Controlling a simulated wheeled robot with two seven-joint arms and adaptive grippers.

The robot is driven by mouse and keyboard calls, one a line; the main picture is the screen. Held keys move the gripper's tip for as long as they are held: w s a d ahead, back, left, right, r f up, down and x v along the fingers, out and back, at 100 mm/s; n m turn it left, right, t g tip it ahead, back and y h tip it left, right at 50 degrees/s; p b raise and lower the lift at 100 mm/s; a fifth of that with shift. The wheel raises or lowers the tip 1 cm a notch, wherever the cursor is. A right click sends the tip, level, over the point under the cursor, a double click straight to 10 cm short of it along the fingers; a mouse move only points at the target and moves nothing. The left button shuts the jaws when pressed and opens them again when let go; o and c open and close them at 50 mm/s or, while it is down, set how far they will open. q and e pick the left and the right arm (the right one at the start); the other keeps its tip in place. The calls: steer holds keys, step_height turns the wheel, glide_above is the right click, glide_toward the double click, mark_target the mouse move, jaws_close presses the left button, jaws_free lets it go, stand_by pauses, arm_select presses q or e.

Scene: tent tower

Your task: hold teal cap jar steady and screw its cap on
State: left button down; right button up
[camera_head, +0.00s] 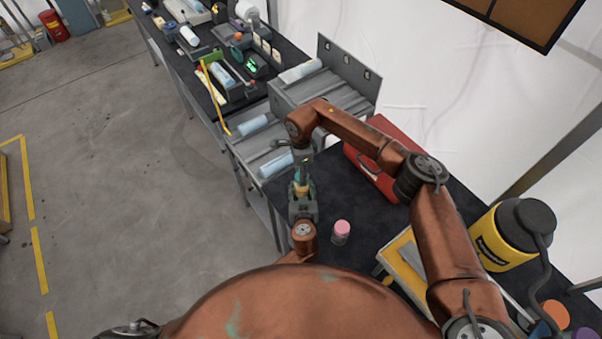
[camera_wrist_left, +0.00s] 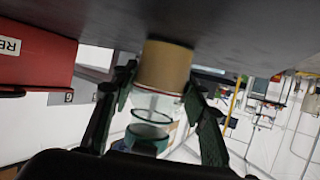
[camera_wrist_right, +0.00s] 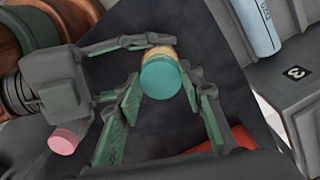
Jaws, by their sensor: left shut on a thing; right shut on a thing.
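The teal cap jar (camera_head: 301,189) stands on the dark table, small and partly hidden by my grippers in the head view. In the left wrist view its tan band (camera_wrist_left: 165,66) meets the table, with a clear part beyond. My left gripper (camera_head: 302,197) is shut around the jar's body, with a finger on each side. In the right wrist view the round teal cap (camera_wrist_right: 168,83) shows from above at the jar's top. My right gripper (camera_wrist_right: 165,98) comes from above, shut on the cap with a finger on each side. Whether the cap sits level is hard to tell.
A jar with a pink lid (camera_head: 342,229) stands just right of my left gripper. A red box (camera_head: 383,150) lies behind the right arm. A yellow canister (camera_head: 490,240) stands at the right. Grey racks with pale blue rolls (camera_head: 276,164) are at the table's far end.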

steer(key=shift+f, duration=0.55)
